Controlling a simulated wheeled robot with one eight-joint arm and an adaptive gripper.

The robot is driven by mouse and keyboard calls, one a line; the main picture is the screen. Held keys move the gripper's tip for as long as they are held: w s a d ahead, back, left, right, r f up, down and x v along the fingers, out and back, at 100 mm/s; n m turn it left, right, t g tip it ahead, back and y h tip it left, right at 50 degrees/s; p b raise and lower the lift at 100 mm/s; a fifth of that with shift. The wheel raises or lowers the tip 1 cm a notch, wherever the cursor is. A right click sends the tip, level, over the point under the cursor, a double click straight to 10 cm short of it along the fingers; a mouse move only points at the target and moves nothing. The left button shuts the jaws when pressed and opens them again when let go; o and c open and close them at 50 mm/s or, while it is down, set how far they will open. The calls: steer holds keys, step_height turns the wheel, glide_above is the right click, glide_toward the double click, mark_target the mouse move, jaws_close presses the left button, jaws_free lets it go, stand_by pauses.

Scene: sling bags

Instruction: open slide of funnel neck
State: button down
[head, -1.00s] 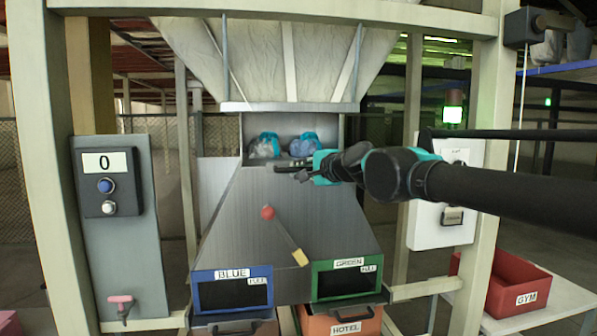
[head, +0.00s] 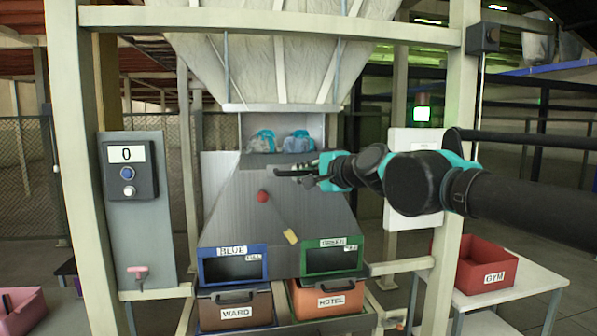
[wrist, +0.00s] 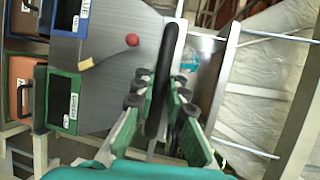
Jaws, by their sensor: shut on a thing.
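The funnel neck (head: 228,131) sits under the pale hopper, with a front opening that shows two grey-and-blue bags (head: 262,142) (head: 298,142). The slide (wrist: 177,40) shows in the wrist view as a light metal edge at the foot of this opening, with a long black handle (wrist: 158,75) along it. My gripper (wrist: 162,95) has its fingers on both sides of the handle and is shut on it. In the head view my gripper (head: 285,172) is low in front of the neck, reaching in from the right. How far the slide is out is hard to tell.
Frame posts stand on both sides. A counter panel (head: 124,153) reads 0.

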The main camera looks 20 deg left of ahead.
steer(key=shift+s+d, duration=0.6)
steer(key=shift+s, duration=0.35)
steer(key=shift+s+d, duration=0.55)
steer(key=shift+s, duration=0.4)
steer(key=c, duration=1.5)
jaws_free()
steer(key=shift+c, duration=0.2)
steer(key=v, duration=1.2)
